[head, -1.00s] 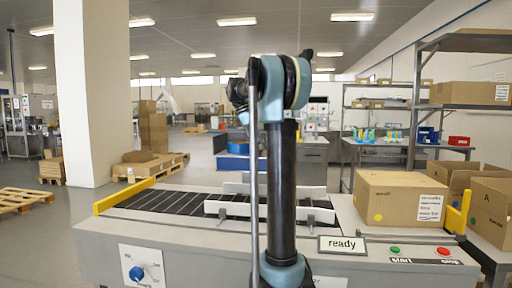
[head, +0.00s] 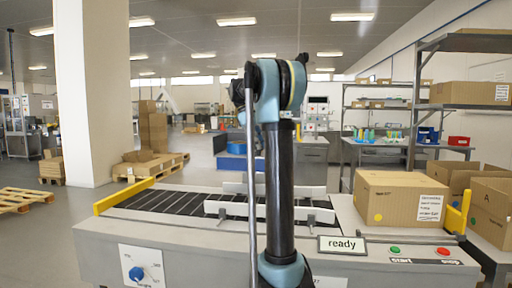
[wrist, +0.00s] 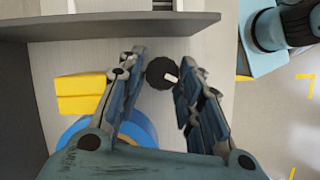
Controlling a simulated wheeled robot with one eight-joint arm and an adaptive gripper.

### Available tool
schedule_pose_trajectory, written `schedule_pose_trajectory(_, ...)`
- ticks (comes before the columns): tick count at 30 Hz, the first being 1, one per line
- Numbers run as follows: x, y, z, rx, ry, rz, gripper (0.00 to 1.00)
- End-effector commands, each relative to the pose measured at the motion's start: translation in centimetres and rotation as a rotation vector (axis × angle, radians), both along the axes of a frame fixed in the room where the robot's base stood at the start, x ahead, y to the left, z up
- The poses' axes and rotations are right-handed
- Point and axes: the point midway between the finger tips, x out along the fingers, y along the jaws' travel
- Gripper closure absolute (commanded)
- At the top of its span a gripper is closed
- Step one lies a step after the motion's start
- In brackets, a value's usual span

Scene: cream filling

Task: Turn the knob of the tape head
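In the wrist view a dark round knob (wrist: 160,73) with a short white mark stands on a light grey panel (wrist: 208,58). My gripper (wrist: 164,76) is open, with one finger on each side of the knob. The white mark points right and slightly down, toward the right finger. In the head view my arm stands in front of the conveyor, and my gripper does not show there.
In the wrist view a blue ring (wrist: 146,127) and a yellow block (wrist: 80,94) lie left of and behind the left finger. A grey ledge (wrist: 110,27) crosses above. The head view shows the conveyor (head: 160,203), a closed carton (head: 400,200) and a "ready" sign (head: 342,245).

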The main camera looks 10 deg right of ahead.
Motion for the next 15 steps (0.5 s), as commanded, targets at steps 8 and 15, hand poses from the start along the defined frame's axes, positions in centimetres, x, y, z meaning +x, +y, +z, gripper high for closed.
schedule_pose_trajectory(8,0.6,0.7,2.1,0.000,0.000,0.001,0.62)
schedule_pose_trajectory(15,1.7,2.2,6.3,-0.001,0.001,0.001,0.62)
